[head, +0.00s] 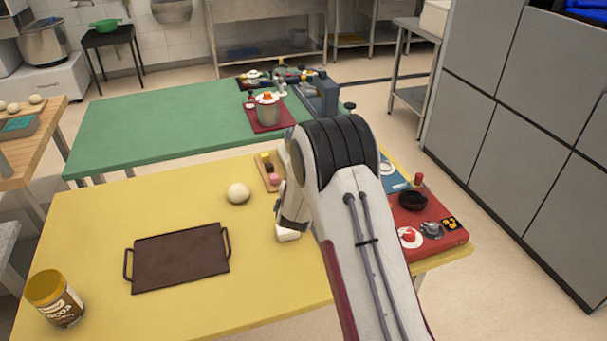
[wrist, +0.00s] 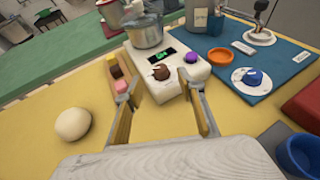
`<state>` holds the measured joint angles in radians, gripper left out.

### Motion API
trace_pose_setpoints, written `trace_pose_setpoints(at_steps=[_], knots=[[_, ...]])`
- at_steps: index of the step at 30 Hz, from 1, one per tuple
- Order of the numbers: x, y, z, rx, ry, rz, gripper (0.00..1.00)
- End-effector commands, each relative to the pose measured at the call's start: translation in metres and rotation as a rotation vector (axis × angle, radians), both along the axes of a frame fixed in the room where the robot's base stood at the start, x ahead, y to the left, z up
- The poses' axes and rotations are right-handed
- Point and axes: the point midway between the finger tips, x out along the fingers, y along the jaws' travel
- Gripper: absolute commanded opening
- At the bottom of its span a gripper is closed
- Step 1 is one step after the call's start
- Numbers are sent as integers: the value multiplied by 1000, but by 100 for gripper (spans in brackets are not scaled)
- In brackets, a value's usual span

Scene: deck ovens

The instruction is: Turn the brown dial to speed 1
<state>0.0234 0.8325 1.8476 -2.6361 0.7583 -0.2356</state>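The brown dial (wrist: 160,72) sits on the front face of a white appliance (wrist: 175,85) in the wrist view. A dark display (wrist: 160,55) with a green reading too small to read is above it, and a purple knob (wrist: 190,58) is to its right. My gripper (wrist: 155,82) is open, its two fingers spread to either side of the dial. I see nothing between the fingers, and I cannot tell how far the fingertips are from the dial. In the head view my arm hides the dial and most of the appliance.
A metal bowl (wrist: 146,33) is at the appliance's back. A dough ball (wrist: 72,123) and a tray of small coloured blocks (wrist: 117,75) lie left. A blue mat (wrist: 285,80) with an orange bowl (wrist: 220,56) lies right. A brown tray (head: 180,260) and cocoa jar (head: 56,300) stand farther left.

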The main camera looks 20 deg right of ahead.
Motion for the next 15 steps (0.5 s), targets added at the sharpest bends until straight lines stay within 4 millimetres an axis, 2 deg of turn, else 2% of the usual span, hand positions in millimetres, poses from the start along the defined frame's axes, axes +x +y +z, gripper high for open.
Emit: trace_pose_setpoints(at_steps=[15], knots=[[39,-17,-18,0,1,-1,39]])
